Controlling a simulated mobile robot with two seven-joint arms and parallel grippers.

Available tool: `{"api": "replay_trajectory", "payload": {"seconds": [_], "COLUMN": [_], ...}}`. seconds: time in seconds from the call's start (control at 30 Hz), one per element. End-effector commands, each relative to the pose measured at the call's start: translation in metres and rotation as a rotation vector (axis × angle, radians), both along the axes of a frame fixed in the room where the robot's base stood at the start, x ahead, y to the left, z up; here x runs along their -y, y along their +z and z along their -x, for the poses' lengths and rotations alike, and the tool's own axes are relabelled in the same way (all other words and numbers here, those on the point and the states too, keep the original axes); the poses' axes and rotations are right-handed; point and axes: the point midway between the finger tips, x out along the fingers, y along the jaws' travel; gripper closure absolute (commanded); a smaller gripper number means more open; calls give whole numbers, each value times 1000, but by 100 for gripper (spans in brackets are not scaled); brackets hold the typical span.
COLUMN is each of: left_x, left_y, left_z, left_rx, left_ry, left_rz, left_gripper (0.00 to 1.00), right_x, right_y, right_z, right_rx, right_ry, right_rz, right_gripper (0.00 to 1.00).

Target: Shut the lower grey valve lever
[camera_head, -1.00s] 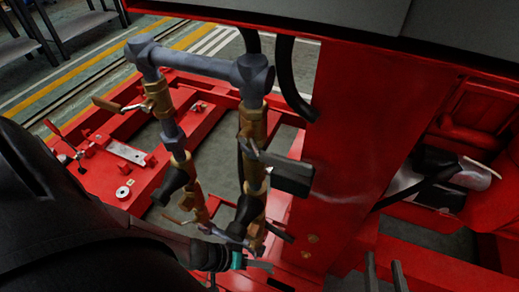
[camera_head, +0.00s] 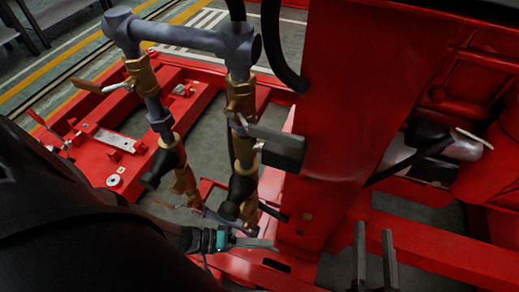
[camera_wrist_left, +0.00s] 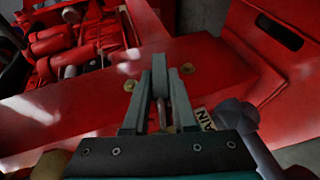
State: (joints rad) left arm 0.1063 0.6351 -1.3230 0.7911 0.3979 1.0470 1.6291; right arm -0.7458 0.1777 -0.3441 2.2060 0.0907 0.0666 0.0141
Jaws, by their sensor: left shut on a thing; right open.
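In the head view, my left gripper (camera_head: 272,245) is low in the middle, just right of the foot of the right-hand brass and grey pipe (camera_head: 240,150). In the left wrist view, its fingers (camera_wrist_left: 160,85) are closed together on a thin piece between them, which I take for the lower grey valve lever (camera_wrist_left: 166,112). Most of the lever is hidden by the fingers. Part of a label reading "AIN" (camera_wrist_left: 203,119) shows beside the fingers. My right gripper (camera_head: 374,258) is open and empty at the lower right of the head view.
Another lever (camera_head: 90,86) is on the left-hand pipe. A broad red upright (camera_head: 345,110) stands right of the pipes. Red frame beams surround the floor gap.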

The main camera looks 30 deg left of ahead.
Motion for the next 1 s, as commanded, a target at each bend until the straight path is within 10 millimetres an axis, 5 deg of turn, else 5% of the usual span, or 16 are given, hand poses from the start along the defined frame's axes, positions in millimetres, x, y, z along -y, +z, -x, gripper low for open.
{"api": "replay_trajectory", "payload": {"seconds": [0.9, 0.93, 1.0], "left_x": [1, 1, 1], "left_y": [5, 5, 5], "left_z": [-2, -2, -2], "left_rx": [23, 23, 23], "left_ry": [4, 4, 3], "left_rz": [91, 91, 91], "left_gripper": [100, 74, 66], "right_x": [0, 0, 0], "right_y": [-1, -1, 0], "right_z": [0, 0, 0], "right_rx": [-2, -2, -2], "right_ry": [0, 0, 0], "right_rz": [1, 1, 1], "right_gripper": [50, 50, 50]}}
